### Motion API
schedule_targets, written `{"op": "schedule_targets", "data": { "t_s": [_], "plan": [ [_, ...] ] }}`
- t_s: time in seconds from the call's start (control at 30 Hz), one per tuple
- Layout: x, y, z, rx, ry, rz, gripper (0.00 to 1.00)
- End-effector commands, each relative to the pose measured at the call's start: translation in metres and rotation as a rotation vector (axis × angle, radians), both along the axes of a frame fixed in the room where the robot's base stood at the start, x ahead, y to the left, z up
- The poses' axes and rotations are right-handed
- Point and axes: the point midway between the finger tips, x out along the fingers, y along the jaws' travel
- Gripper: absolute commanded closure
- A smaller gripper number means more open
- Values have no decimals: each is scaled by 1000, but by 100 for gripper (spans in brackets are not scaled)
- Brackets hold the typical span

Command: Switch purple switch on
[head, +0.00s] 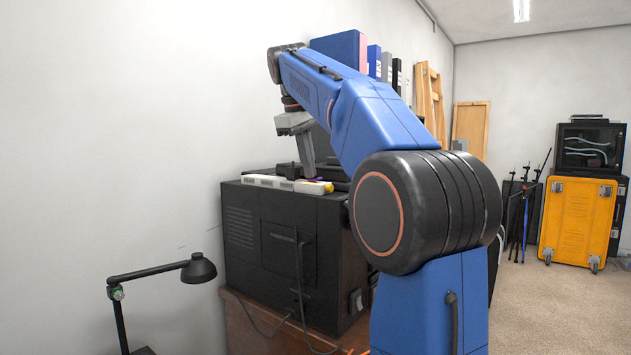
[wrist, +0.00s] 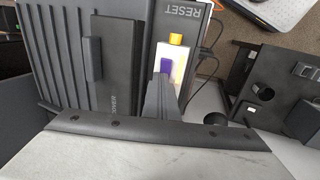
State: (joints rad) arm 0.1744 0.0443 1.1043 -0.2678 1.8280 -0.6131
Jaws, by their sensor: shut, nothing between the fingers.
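The purple switch (wrist: 166,66) sits on a pale strip in the wrist view, beside a yellow-orange part (wrist: 176,39). My gripper (wrist: 161,84) is shut and empty, with its tip right at the near edge of the purple switch. I cannot tell whether it touches. In the head view my gripper (head: 310,174) points down at a white strip (head: 262,181) on top of a black case. I cannot tell the switch's position.
The black case (head: 262,240) stands on a brown desk against the wall, with cables hanging down its side. A RESET label (wrist: 182,15) lies beyond the yellow part. A black desk lamp (head: 198,269) stands at left. A yellow case (head: 577,222) is far right.

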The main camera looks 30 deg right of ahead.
Motion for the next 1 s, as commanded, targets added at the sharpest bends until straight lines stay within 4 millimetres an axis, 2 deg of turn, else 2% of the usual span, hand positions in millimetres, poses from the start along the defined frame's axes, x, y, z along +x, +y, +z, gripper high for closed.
{"op": "schedule_targets", "data": {
  "t_s": [0.23, 0.63, 1.0],
  "plan": [
    [1, 0, 2, 0, 3, -1, 100],
    [1, 0, 20, 0, 2, -1, 100],
    [0, 0, 21, 0, 2, -1, 100]
  ]
}}
